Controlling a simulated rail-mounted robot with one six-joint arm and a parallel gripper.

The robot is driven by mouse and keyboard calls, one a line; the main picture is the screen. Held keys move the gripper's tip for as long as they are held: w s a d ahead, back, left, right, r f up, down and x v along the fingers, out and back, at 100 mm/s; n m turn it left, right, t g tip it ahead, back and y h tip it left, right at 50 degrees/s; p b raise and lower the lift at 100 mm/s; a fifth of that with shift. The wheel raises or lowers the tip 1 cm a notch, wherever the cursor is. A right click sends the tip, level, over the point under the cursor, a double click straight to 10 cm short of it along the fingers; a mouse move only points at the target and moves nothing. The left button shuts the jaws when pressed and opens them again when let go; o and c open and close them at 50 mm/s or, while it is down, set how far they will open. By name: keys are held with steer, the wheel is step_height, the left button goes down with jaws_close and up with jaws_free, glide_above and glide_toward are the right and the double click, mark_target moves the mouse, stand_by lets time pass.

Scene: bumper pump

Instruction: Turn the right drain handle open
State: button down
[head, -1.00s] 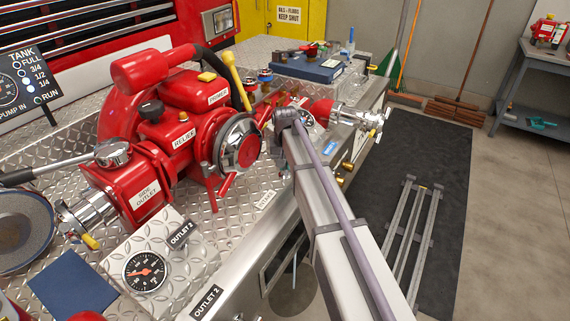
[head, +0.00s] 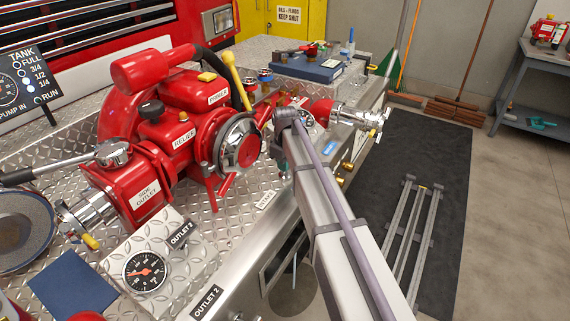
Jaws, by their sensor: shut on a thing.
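My arm reaches up from the bottom right to the front edge of the pump panel. Its far joint is beside the red pump (head: 180,130), right of the round silver-rimmed cap (head: 240,143). My gripper's fingers are hidden behind my own arm, so I cannot see what they touch. No right drain handle can be made out with certainty. A small brass fitting (head: 342,181) shows on the panel's front, just right of my arm. A red side outlet with a silver coupling (head: 355,117) stands beyond my arm.
The diamond-plate deck (head: 225,235) carries a pressure gauge (head: 144,272) and a blue plate (head: 72,285) at the front left. A blue case (head: 305,67) lies at the back. A grey rack (head: 408,240) lies on the dark floor mat (head: 440,165).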

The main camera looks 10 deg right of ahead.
steer(key=shift+n, duration=0.5)
steer(key=c, duration=1.2)
jaws_free()
steer(key=shift+o, duration=0.2)
step_height(320, 180, up, 11)
steer(key=p, duration=1)
steer(key=shift+p, duration=0.4)
steer(key=shift+f, duration=0.1)
